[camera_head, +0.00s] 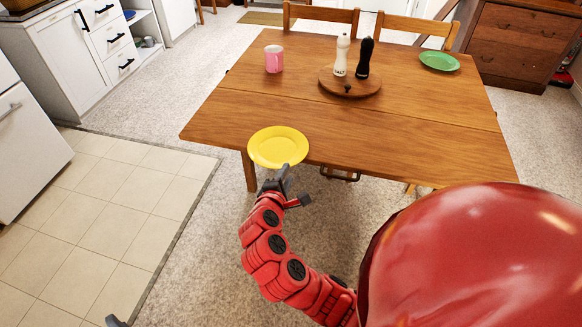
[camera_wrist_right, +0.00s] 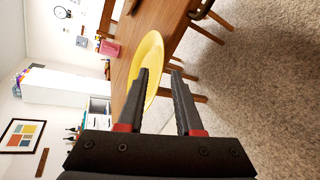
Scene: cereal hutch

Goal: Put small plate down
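The small yellow plate (camera_head: 278,146) is at the front edge of the wooden table (camera_head: 230,110), face up, and in the head view its near rim reaches past that edge. I cannot tell whether it rests fully on the tabletop. My right gripper (camera_head: 279,178) is just in front of the plate's near rim. In the right wrist view my right gripper's fingers (camera_wrist_right: 160,72) stand apart. The plate (camera_wrist_right: 151,62) shows partly behind the left finger, its rim in the gap, with space to the other finger. A dark tip at the bottom left may be my left gripper (camera_head: 115,321).
A pink mug (camera_head: 274,59) stands at the table's back left. A round wooden board (camera_head: 337,90) holds a white shaker (camera_head: 342,55) and a black one (camera_head: 364,58). A green plate (camera_head: 439,61) lies at the back right. The tabletop behind the yellow plate is clear.

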